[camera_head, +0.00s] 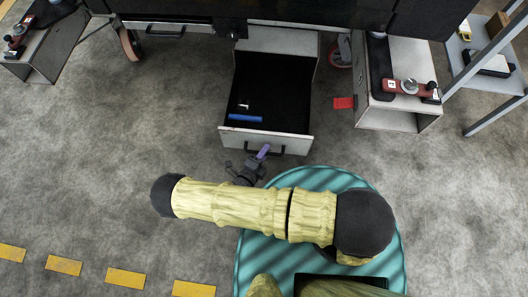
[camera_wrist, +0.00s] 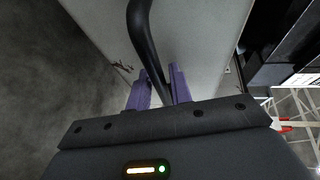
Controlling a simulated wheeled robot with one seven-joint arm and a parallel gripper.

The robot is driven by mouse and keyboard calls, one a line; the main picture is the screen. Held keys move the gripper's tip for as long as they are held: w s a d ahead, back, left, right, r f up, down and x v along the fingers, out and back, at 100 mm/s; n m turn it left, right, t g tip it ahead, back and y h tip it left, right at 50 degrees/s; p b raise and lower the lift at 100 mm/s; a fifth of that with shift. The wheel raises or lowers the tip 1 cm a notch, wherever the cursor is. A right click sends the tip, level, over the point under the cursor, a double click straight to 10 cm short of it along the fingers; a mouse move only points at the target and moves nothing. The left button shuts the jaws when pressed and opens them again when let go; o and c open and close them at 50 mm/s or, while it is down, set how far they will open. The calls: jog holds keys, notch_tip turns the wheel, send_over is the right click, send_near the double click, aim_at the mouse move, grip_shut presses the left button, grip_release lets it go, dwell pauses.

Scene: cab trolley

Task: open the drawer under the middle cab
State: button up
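The drawer (camera_head: 306,108) is pulled well out from under the dark body at the top of the head view. Its pale front (camera_head: 232,137) faces me, and its black-lined inside shows. The black handle (camera_head: 280,150) is on that front; in the wrist view the handle (camera_wrist: 141,30) curves down between the fingers. My gripper (camera_head: 262,153) is at the handle, with its purple fingers (camera_wrist: 160,88) closed in on either side of the bar. The fingertip contact is partly hidden by the bar.
A blue bar (camera_head: 245,118) and a small white item lie in the drawer. A pale cabinet (camera_head: 388,116) with a red clamp-like tool (camera_head: 408,87) stands to the right. A red piece (camera_head: 344,103) is beside the drawer. Bare floor (camera_head: 100,170) lies to the left.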

jog(key=p+v, duration=0.3)
jog(key=v, duration=1.4)
jog(key=shift+r, duration=0.15)
jog(key=shift+s, duration=0.1)
